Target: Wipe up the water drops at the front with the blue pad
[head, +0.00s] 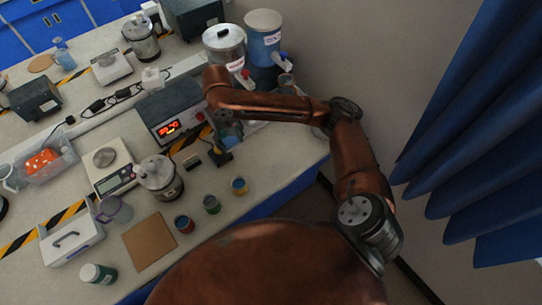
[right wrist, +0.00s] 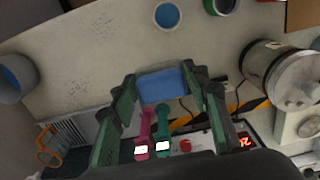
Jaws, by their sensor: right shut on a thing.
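My right gripper (head: 228,138) reaches in from the right over the bench in the head view, close to the device with the red display. In the right wrist view my right gripper (right wrist: 161,82) is shut on the blue pad (right wrist: 164,86), which sits between its green fingertips. Water drops show as faint speckled patches on the pale bench, one patch (right wrist: 76,84) left of the pad and another (right wrist: 104,22) farther up. I cannot make out the drops in the head view. My left gripper is not in view.
A brown board (head: 149,241), a metal pot (head: 160,179) and the red-display device (head: 172,122) are nearby. Two tap dispensers (head: 263,25) stand behind the arm.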

